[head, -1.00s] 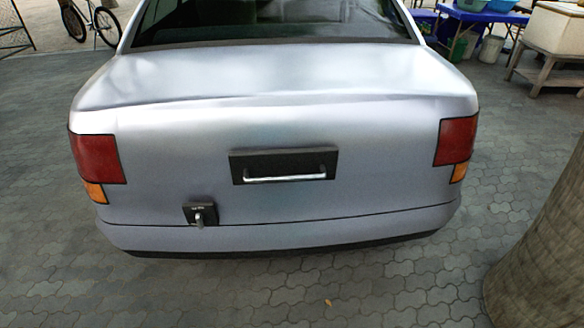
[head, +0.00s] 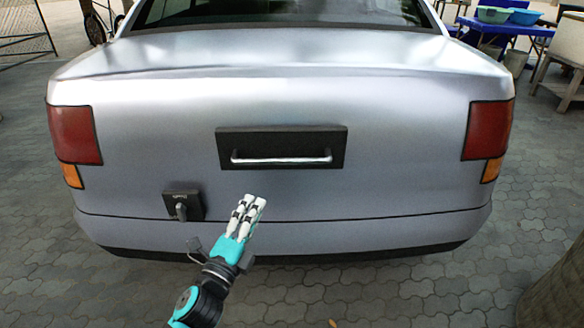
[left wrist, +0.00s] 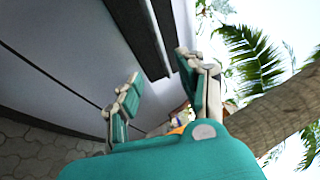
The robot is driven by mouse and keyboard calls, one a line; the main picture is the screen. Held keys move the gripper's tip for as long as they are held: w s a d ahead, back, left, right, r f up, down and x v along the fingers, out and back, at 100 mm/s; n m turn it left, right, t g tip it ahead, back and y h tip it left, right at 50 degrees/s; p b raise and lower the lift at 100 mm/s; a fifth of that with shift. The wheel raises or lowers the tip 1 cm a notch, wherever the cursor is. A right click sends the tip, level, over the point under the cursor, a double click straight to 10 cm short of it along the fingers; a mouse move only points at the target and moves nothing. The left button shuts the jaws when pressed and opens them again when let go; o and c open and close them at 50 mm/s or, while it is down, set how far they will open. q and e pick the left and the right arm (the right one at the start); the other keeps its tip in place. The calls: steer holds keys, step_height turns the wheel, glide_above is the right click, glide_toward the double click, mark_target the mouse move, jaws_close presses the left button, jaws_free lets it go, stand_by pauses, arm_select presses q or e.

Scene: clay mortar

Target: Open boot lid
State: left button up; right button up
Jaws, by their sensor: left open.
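The silver car's boot lid (head: 390,120) is shut and faces me in the head view. A dark recessed plate with a silver bar handle (head: 282,160) sits at its middle. A small dark latch box with a metal lever (head: 182,208) is lower left of the handle. My left gripper (head: 250,205) is below and a little left of the bar handle, apart from it and right of the latch. In the left wrist view my left gripper (left wrist: 158,75) has its fingers spread and empty, with the dark handle plate (left wrist: 145,30) beyond them. My right gripper is not in view.
A tree trunk (head: 555,290) stands at the lower right. Tables with basins (head: 505,20) are at the back right. A bicycle and fence are at the back left. Paved ground (head: 400,290) in front of the car is clear.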

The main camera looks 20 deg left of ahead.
mark_target(281, 164)
arm_select(q)
steer(key=x, duration=1.5)
steer(key=shift+w, duration=0.9)
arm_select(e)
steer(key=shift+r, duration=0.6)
arm_select(q)
jaws_close()
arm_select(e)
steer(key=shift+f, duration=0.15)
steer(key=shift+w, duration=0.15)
